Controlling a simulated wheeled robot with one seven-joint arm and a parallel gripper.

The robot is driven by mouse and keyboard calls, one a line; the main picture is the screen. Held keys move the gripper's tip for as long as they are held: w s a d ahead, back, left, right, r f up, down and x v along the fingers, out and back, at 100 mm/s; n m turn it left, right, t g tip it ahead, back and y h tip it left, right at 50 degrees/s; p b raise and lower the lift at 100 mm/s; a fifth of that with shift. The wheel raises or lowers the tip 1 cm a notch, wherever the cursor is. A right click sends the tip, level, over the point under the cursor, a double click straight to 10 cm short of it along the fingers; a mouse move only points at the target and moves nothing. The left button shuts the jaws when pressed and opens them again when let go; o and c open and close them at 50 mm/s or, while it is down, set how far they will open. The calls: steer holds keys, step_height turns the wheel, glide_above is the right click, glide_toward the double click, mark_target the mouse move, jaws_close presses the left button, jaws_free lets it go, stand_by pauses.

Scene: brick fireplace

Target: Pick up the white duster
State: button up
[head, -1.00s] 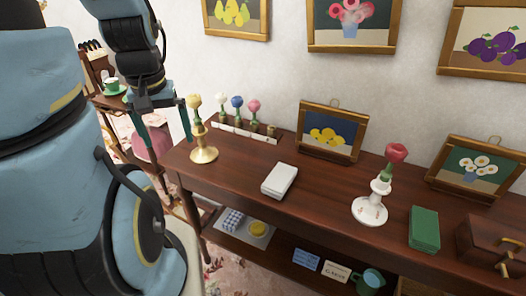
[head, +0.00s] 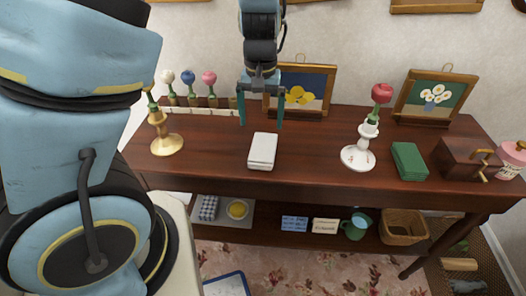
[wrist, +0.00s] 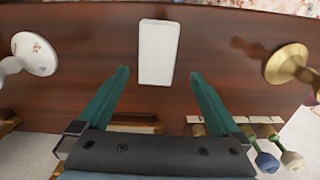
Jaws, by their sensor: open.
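The white duster (head: 262,150), a flat white rectangular block, lies on the dark wooden table (head: 310,165). In the wrist view the white duster (wrist: 158,52) is upright in the picture, just beyond the fingertips. My gripper (head: 261,124) is open and empty, above the table behind the duster in the head view. In the wrist view my gripper (wrist: 159,76) has its two green fingers spread wider than the duster, with a gap between the tips and it. Nothing hides the duster.
A brass candlestick (head: 165,143) stands left of the duster and a white candlestick (head: 359,155) right of it. A framed lemon picture (head: 312,82) and a rack of flowers (head: 200,108) stand behind. A green block (head: 409,160) and brown box (head: 468,158) are further right.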

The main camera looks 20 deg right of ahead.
mark_target(263, 146)
step_height(263, 146, down, 6)
steer(key=shift+r, duration=0.1)
steer(key=shift+d+f+p, duration=0.15)
steer(key=shift+f+p, duration=0.1)
steer(key=shift+f, duration=0.95)
steer(key=shift+d+f+p, duration=0.15)
steer(key=shift+f+p, duration=0.05)
steer(key=shift+f, duration=0.95)
steer(key=c, duration=1.1)
steer(key=shift+c, duration=0.2)
